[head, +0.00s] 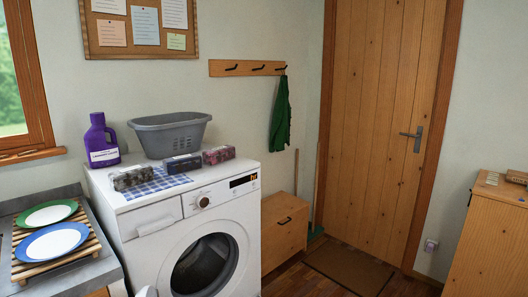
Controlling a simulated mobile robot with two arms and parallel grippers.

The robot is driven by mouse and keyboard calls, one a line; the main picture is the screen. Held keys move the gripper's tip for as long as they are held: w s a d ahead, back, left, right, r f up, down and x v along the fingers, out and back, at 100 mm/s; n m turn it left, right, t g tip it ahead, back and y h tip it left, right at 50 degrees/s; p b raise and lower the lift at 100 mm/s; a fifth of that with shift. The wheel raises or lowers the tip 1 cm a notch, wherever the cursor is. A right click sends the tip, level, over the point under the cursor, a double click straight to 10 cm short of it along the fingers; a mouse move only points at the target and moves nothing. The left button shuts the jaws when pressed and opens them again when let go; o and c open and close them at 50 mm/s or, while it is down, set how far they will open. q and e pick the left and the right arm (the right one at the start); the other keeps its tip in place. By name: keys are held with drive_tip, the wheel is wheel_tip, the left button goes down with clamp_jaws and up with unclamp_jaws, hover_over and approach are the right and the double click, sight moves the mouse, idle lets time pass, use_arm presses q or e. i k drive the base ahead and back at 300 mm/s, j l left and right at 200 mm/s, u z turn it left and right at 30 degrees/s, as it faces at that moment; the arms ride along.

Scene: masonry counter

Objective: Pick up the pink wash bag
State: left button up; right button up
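The pink wash bag (218,155) is a small, box-shaped bag with a dark pattern on top of the white washing machine (160,220). It is the rightmost of three similar bags in a row, near the machine's right edge. A dark blue-purple bag (183,164) is just left of it, and a grey-black patterned bag (132,177) is further left. Neither of my grippers is clearly in view. A small pale shape at the bottom edge, in front of the machine, is too cut off to tell.
A grey laundry basket (172,134) stands behind the bags, with a purple detergent bottle (101,142) to its left. A blue checked cloth (156,184) lies in front. A plate rack (32,270) is on the left counter. A wooden cabinet (285,237) stands right of the machine.

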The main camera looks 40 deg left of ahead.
sight(211, 157)
drive_tip(key=i+u, duration=0.3)
drive_tip(key=i, duration=0.25)
drive_tip(key=i+l+u, duration=0.3)
drive_tip(key=i, duration=0.2)
